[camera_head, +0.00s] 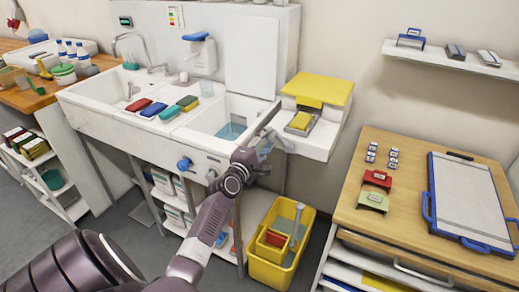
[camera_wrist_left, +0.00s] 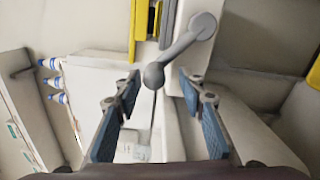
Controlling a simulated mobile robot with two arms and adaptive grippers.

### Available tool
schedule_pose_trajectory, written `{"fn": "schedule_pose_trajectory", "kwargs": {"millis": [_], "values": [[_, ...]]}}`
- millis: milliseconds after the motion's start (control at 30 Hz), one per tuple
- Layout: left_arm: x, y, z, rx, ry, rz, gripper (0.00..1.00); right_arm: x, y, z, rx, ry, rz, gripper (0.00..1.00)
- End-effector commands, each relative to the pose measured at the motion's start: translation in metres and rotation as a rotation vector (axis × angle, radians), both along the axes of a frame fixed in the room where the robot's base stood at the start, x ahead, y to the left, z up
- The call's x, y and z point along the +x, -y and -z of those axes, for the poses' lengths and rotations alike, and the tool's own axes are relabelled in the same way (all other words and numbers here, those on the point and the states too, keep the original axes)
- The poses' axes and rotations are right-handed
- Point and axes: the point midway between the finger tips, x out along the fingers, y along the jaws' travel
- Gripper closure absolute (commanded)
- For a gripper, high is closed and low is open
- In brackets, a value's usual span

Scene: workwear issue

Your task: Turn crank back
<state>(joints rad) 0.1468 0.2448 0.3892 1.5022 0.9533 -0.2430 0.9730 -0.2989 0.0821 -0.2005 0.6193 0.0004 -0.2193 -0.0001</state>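The grey crank shows in the left wrist view (camera_wrist_left: 181,47), with a round hub at upper right and an arm slanting down-left to a rounded knob end (camera_wrist_left: 153,76). My left gripper (camera_wrist_left: 160,100) is open, its two blue-padded fingers on either side of the knob end in the picture. I see no clear contact between pads and crank. In the head view my left gripper (camera_head: 266,145) is at the front left of the white unit with the yellow lid (camera_head: 318,88). There the crank is small and hard to make out by the gripper. My right gripper is not in view.
The white double sink (camera_head: 185,125) with several coloured sponges stands left of the gripper. A yellow bucket (camera_head: 270,272) stands on the floor below. A wooden table (camera_head: 405,150) with a blue-handled board (camera_head: 467,198) is at right. A wall shelf (camera_head: 450,62) is above it.

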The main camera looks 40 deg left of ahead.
Motion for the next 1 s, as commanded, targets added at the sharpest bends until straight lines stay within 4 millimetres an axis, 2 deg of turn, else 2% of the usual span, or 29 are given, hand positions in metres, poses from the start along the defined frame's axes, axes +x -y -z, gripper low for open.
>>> {"fn": "schedule_pose_trajectory", "kwargs": {"millis": [300, 500, 633, 900, 1000], "values": [[-0.063, 0.017, 0.001, -0.001, -0.003, 0.002, 0.63, -0.001, -0.001, 0.0, 0.002, -0.001, 0.001, 0.63], [-0.09, 0.024, 0.0, -0.001, -0.002, 0.003, 0.63, -0.001, -0.002, 0.0, 0.002, -0.001, 0.001, 0.63], [-0.097, 0.026, -0.001, 0.0, -0.001, 0.003, 0.63, -0.001, -0.002, 0.0, 0.002, -0.001, 0.001, 0.63], [-0.098, 0.026, -0.002, -0.001, 0.0, 0.003, 0.63, -0.001, -0.002, 0.0, 0.002, -0.001, 0.001, 0.63], [-0.097, 0.028, -0.002, 0.017, -0.006, 0.011, 0.73, -0.001, -0.002, 0.0, 0.002, -0.001, 0.001, 0.63]]}}
